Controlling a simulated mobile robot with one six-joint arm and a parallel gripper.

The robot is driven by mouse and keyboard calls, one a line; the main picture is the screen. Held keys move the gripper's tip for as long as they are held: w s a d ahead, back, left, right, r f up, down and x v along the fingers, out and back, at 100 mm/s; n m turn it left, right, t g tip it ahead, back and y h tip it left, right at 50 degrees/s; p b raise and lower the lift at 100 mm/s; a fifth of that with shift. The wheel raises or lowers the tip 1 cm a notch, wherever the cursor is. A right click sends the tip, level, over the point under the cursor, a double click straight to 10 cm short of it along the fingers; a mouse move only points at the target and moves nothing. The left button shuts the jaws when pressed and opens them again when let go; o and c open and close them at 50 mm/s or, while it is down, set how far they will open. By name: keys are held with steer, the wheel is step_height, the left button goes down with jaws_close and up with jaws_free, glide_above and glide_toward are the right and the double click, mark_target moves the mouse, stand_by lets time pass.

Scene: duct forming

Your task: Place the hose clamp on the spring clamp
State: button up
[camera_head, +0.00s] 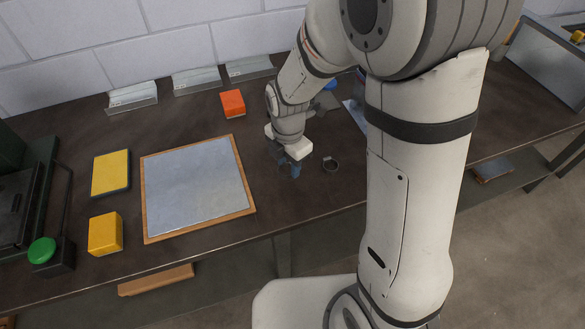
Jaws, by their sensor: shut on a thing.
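My gripper (291,166) points down, low over the dark table, just right of the silver sheet. It is shut on a small dark bluish thing that is mostly hidden, too small here to name for sure as the hose clamp. A dark round ring (331,163) lies on the table just right of my gripper, apart from it. I cannot tell whether this ring is the hose clamp or the spring clamp.
A silver sheet on a wooden board (248,207) lies left of my gripper. An orange block (232,103), yellow-topped block (111,173) and yellow block (105,234) stand around it. Metal profiles (196,81) line the wall. A green button (42,250) is far left.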

mark_target(289, 167)
steer(key=shift+f, duration=1.9)
steer(key=shift+f, duration=0.2)
steer(key=o, duration=1)
steer(key=shift+r, duration=0.1)
steer(key=shift+c, duration=0.2)
